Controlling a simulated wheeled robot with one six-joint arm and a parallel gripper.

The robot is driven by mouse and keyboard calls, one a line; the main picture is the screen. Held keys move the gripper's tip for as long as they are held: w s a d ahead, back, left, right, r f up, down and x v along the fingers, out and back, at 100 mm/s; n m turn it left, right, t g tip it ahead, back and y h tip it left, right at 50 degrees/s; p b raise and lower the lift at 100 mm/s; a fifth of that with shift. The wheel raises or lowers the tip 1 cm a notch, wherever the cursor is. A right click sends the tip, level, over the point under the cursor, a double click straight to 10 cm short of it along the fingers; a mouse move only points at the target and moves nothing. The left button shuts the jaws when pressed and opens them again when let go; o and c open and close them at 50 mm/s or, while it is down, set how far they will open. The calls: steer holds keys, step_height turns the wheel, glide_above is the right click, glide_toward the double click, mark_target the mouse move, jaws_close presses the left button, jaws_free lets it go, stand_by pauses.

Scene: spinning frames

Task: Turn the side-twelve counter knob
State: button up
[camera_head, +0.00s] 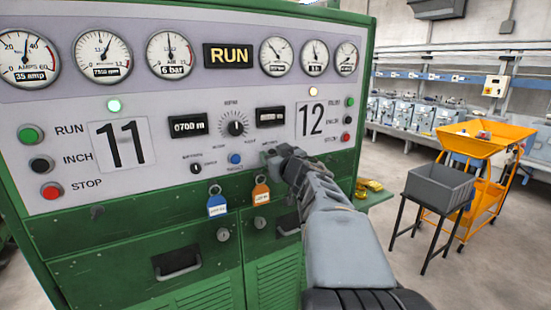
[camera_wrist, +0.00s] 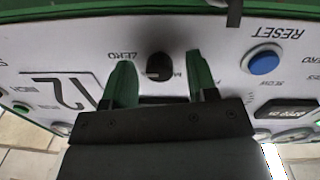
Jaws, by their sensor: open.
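The side-twelve counter knob (camera_wrist: 160,66) is a small dark round knob on the pale panel in the wrist view, with a ZERO label on one side and a partly covered label on the other. My gripper (camera_wrist: 158,58) is open, with one green finger on each side of the knob and a visible gap to both. I cannot tell how far the fingertips are from the panel. In the head view my gripper (camera_head: 279,158) is at the panel left of and below the 12 plate (camera_head: 311,118) and hides the knob.
A blue RESET button (camera_wrist: 263,60) is beside the gripper, left of it in the head view. Another selector knob (camera_head: 196,168) and a central dial (camera_head: 235,124) are on the panel. Padlock tags (camera_head: 217,203) hang below. A grey bin (camera_head: 438,184) stands at right.

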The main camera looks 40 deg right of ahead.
steer(key=shift+c, duration=0.4)
steer(key=c, duration=0.8)
steer(key=shift+c, duration=0.2)
steer(key=shift+f+n+y+b, duration=0.15)
steer(key=shift+n+b, duration=1.45)
steer(key=shift+n, duration=2.95)
steer(key=shift+n+y+b, duration=0.15)
steer(key=shift+n+b, duration=1.4)
steer(key=shift+n, duration=3)
